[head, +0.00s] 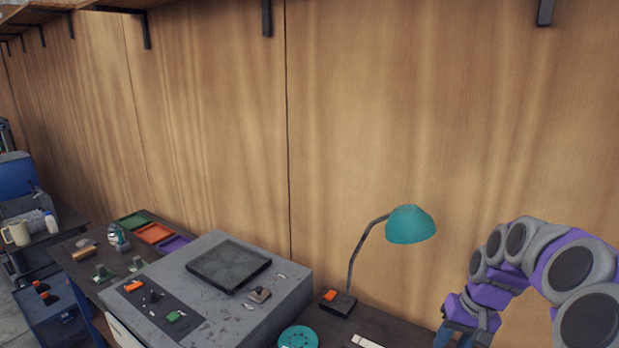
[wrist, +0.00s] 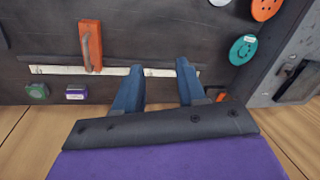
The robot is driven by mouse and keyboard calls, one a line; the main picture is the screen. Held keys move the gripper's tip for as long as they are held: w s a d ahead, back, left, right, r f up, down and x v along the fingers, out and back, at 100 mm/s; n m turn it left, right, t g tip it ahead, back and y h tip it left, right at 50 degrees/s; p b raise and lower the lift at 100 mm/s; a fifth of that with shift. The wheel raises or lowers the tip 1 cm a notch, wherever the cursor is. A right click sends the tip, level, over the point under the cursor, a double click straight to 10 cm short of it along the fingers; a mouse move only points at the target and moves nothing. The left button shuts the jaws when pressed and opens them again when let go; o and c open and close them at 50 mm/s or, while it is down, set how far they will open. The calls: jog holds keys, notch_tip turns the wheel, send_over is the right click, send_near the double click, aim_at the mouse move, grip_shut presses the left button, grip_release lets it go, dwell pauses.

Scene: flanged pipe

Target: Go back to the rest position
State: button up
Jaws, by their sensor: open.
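My gripper (wrist: 158,82) shows in the wrist view with two blue fingers spread apart and nothing between them. It hangs above a dark bench top (wrist: 150,35) near the bench edge. In the head view my purple and grey arm is folded at the right. Only a small part of the gripper shows there, low at the picture's bottom edge. No flanged pipe can be made out.
A white strip (wrist: 60,70) and an orange-handled tool (wrist: 90,45) lie on the bench. Teal (wrist: 243,49) and orange (wrist: 265,8) discs lie to the right. A teal lamp (head: 410,225) stands left of my arm. A grey box (head: 200,290) stands further left.

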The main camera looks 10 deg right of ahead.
jog(key=s+a+r+n+g+b, duration=0.1)
jog(key=s+a+n, duration=0.15)
jog(key=a, duration=0.65)
jog(key=s+a+r+n, duration=0.1)
jog(key=s+a, duration=0.3)
jog(key=a, duration=0.5)
jog(key=s+a+f+g+h, duration=0.1)
jog(key=s+a, duration=0.3)
jog(key=s, duration=0.4)
jog(key=s+a+f+n+h+b, duration=0.1)
jog(key=s+a+f, duration=0.2)
jog(key=s, duration=0.6)
jog(key=shift+a+f+g, duration=0.3)
jog(key=shift+a+g, duration=0.1)
jog(key=shift+a, duration=0.15)
jog(key=shift+d+n, duration=0.15)
jog(key=shift+n, duration=0.1)
